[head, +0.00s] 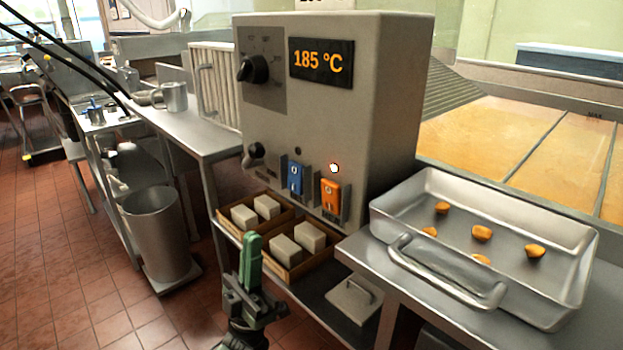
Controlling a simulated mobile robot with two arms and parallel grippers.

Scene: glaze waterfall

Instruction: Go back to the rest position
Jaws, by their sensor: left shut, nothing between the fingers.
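My left gripper (250,245) shows at the bottom, left of centre, with green fingers pointing up. Its fingers are together and hold nothing. In the picture it overlaps the front of a wooden tray of pale blocks (285,248); I cannot tell how far apart they are. My right gripper is not in view. A grey control box (400,100) stands behind, its display (321,60) reading 185 °C. It has a black knob (253,69), a blue switch (295,177), an orange switch (331,195) and a lit white lamp (334,168).
A metal pan (405,212) with several small orange-brown pieces stands on the counter at right. A square lid (352,300) lies on the lower shelf. A metal bin (152,235) stands at left, below a counter with a mug (174,97).

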